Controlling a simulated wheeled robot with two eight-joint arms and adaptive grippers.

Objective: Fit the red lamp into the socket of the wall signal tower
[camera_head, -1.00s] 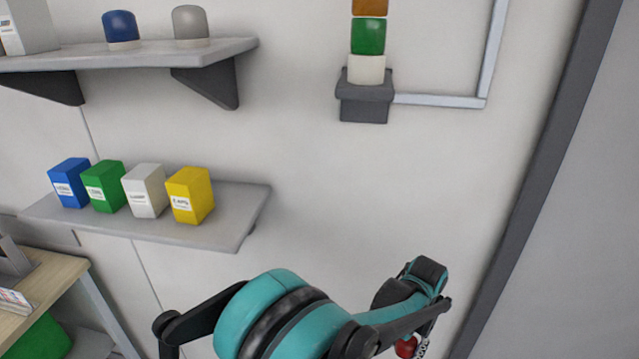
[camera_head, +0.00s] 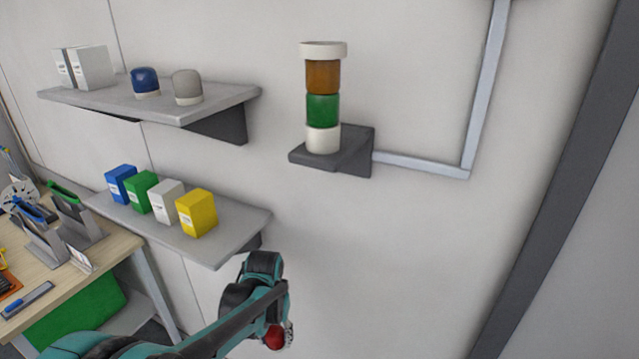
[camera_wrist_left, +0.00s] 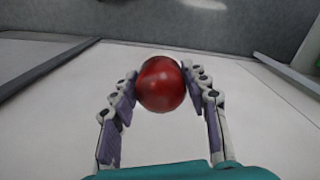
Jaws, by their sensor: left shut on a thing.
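The red lamp (camera_wrist_left: 161,84) is clamped between both fingers of my left gripper (camera_wrist_left: 160,95) in the left wrist view. In the head view the lamp (camera_head: 274,338) shows low in the picture, partly hidden by my left gripper (camera_head: 281,336). The wall signal tower (camera_head: 323,108) stands upright on a dark bracket, with a white base, a green section, an orange section and a white ring-shaped socket (camera_head: 323,50) on top. The gripper and lamp are well below the tower and a little left of it in the picture. My right gripper is not in view.
An upper shelf (camera_head: 222,97) holds a blue lamp (camera_head: 145,82), a grey lamp (camera_head: 187,87) and white boxes. A lower shelf (camera_head: 225,250) holds several coloured boxes. A workbench (camera_head: 122,243) stands at left. A conduit (camera_head: 420,165) runs right of the tower. The wall below the tower is bare.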

